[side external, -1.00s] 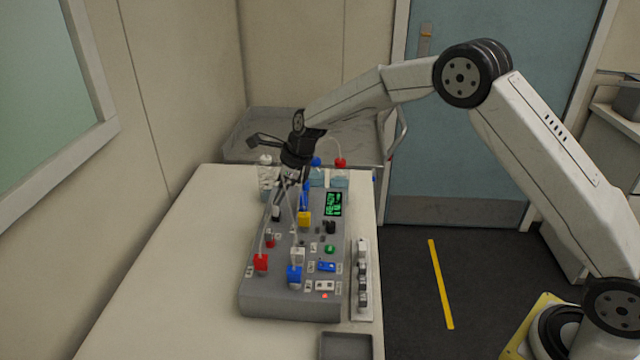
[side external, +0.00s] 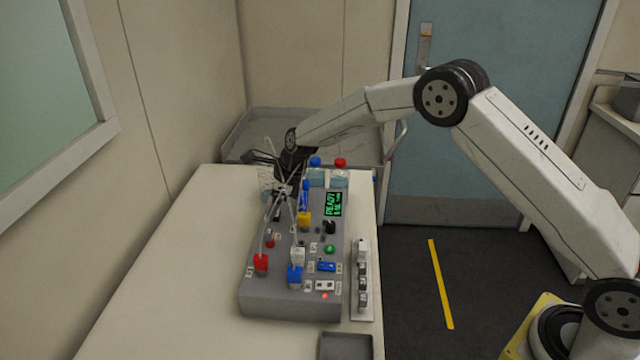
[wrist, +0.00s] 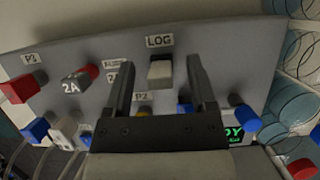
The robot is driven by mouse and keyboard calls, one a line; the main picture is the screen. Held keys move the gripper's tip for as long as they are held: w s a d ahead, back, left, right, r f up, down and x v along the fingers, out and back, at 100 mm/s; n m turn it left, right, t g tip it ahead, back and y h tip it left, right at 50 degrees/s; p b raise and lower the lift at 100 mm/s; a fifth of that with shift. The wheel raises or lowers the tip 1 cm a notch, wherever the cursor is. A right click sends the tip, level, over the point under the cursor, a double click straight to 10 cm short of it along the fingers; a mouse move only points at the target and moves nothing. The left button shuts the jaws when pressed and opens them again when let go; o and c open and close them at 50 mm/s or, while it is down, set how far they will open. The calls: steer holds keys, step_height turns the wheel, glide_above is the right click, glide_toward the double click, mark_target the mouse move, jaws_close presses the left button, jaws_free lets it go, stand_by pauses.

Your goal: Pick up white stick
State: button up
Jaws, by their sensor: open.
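The white stick (wrist: 160,74) stands on the grey device panel (wrist: 225,55), just below the LOG label, in the wrist view. My gripper (wrist: 161,64) is open, with one finger on each side of the stick in that view. Clear gaps show between the stick and both fingers. In the side view my gripper (side external: 281,190) is low over the far left part of the device (side external: 270,302). The stick is hard to make out there among the fingers and thin tubes.
Red (side external: 261,262), blue (side external: 294,274) and yellow (side external: 304,219) connectors with tubes rise from the device. Bottles with blue and red caps (side external: 340,163) stand behind it. A strip of small parts (side external: 362,285) lies to its right. The table's left side is clear.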

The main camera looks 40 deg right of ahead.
jaws_close()
steer(key=shift+r, duration=0.1)
steer(key=shift+r, duration=0.4)
step_height(320, 180, up, 2)
steer(key=s+d+r, duration=0.1)
steer(key=s+r, duration=0.9)
steer(key=s, duration=0.4)
steer(key=shift+d, duration=0.4)
